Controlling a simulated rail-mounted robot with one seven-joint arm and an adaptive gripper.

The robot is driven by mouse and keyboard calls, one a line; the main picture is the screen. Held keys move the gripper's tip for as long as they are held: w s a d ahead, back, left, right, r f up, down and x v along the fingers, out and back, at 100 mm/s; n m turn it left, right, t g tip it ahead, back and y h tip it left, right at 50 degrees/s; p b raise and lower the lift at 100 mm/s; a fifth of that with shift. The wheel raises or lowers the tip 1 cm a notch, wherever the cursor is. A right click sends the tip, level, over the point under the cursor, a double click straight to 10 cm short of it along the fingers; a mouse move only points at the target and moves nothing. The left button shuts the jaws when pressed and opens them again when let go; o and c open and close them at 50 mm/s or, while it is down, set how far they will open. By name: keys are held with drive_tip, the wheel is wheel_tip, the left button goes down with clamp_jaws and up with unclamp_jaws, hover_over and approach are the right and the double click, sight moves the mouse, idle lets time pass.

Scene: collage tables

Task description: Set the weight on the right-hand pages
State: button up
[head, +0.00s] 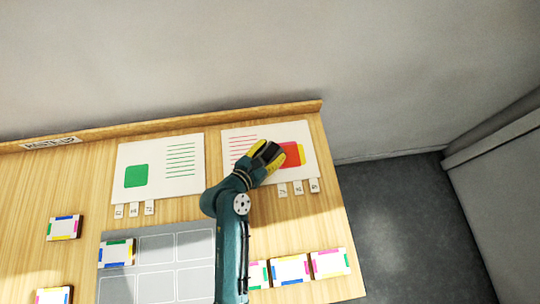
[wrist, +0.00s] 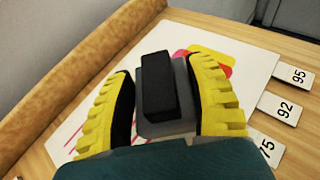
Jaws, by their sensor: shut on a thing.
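The weight (wrist: 157,88), a black bar on a grey base, sits between the yellow-padded fingers of my gripper (wrist: 164,72) in the wrist view. My gripper (head: 266,156) is shut on it. In the head view my gripper is over the right-hand pages (head: 234,138), beside their red and yellow shape (head: 294,153), and hides the weight. These pages (wrist: 225,40) also show under the weight in the wrist view. I cannot tell whether the weight touches the paper.
The left-hand pages (head: 190,183) carry a green square and green lines. Small number tags (wrist: 285,108) lie along the pages' near edge. A grey grid mat (head: 165,243) and several colour-edged tiles (head: 290,268) lie nearer. A wooden ledge (head: 215,116) runs along the back.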

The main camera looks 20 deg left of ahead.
sight(270, 156)
drive_tip(key=shift+f+b, duration=0.4)
drive_tip(key=shift+f, duration=1.15)
drive_tip(key=shift+f, duration=0.15)
drive_tip(key=o, duration=1.2)
drive_tip(key=shift+f, duration=0.1)
drive_tip(key=shift+s+r, duration=0.15)
drive_tip(key=shift+r, duration=0.05)
drive_tip(key=p+v, duration=0.2)
drive_tip(key=v, duration=0.9)
drive_tip(key=shift+s+a+r+p, duration=0.1)
drive_tip(key=shift+s+r+p, duration=0.1)
drive_tip(key=shift+s+p, duration=0.15)
